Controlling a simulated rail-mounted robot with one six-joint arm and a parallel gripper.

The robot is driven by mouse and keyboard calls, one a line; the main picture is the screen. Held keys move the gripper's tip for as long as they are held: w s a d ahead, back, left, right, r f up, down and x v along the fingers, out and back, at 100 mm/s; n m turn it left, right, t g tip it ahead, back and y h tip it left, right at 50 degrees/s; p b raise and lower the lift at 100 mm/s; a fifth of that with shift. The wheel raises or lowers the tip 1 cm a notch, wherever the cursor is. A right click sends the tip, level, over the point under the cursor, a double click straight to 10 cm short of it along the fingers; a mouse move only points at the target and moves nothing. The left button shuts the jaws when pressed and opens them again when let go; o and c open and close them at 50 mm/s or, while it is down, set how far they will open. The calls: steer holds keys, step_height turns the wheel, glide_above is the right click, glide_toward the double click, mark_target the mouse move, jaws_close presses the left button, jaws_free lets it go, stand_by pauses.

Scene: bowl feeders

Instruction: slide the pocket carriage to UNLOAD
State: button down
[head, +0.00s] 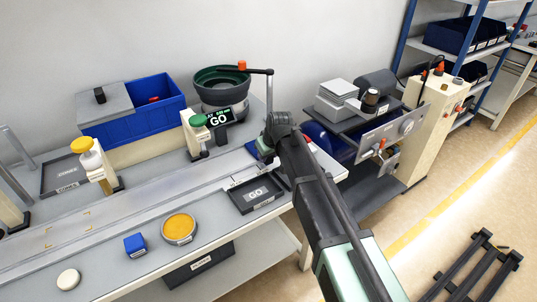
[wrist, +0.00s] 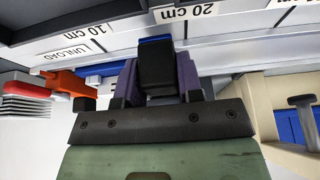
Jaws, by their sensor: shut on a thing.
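In the head view my gripper (head: 264,157) is over the right part of the rail, behind the black GO tray. In the wrist view my gripper (wrist: 155,80) is shut on a black handle (wrist: 155,67), with a dark purple finger on each side. A blue strip, probably part of the pocket carriage (wrist: 154,39), shows just behind the handle; most of the carriage is hidden. The UNLOAD label (wrist: 63,52) is on the scale left of the handle in the wrist view, near the 10 cm mark (wrist: 84,38). The 20 cm mark (wrist: 186,14) lies beyond the handle, slightly right.
The bowl feeder (head: 222,90) stands behind the rail. The GO tray (head: 240,207) sits in front of it. A green-topped post (head: 195,140) and a yellow-topped post (head: 92,165) stand along the rail to the left. An orange part (wrist: 65,82) is left of my gripper in the wrist view.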

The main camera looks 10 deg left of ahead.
steer(key=c, duration=0.8)
jaws_free()
steer(key=shift+o, duration=0.2)
steer(key=shift+r, duration=0.1)
steer(key=p+v, duration=1)
steer(key=shift+r, duration=0.25)
steer(key=shift+s+d, duration=0.1)
